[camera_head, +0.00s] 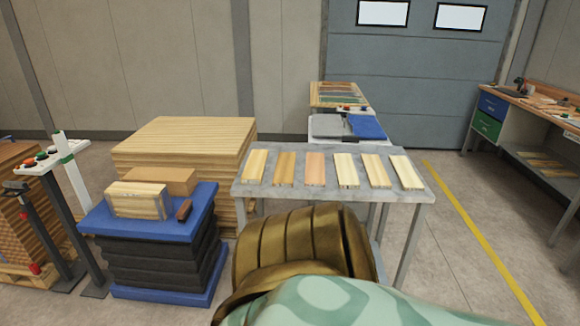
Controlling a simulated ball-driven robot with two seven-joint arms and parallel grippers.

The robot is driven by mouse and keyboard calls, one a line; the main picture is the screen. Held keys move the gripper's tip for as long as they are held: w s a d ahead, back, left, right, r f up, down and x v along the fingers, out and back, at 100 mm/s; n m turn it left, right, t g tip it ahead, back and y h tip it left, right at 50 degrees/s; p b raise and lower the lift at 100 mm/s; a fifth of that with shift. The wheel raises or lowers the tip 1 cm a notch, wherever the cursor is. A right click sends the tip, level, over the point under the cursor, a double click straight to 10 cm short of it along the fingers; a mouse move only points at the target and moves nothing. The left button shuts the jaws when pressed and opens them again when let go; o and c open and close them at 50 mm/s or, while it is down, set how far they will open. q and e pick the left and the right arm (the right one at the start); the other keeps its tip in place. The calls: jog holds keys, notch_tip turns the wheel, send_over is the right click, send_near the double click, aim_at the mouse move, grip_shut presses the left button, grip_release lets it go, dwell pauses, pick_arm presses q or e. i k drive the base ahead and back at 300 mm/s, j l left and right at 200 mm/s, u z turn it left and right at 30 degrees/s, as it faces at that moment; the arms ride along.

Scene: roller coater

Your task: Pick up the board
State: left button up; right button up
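Several short wooden boards lie side by side on a grey table (332,194), apart from each other. From left to right they are a pale yellow board (255,165), a tan board (285,168), a pinkish board (315,168), a cream board (346,170), a light yellow board (376,170) and another cream board (406,172). Which one is meant, I cannot tell. Neither of my grippers is in view. Part of the table's underside is hidden at the bottom centre.
Left of the table stand a large stack of wood (185,132) and a blue-topped cart (195,215) with wooden blocks (135,201). A control stand (52,160) is at far left. Behind is a machine with a blue cover (366,127). A workbench (535,102) stands right; floor between is clear.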

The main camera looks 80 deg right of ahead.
aim_at(284, 173)
jog(key=z, duration=2.75)
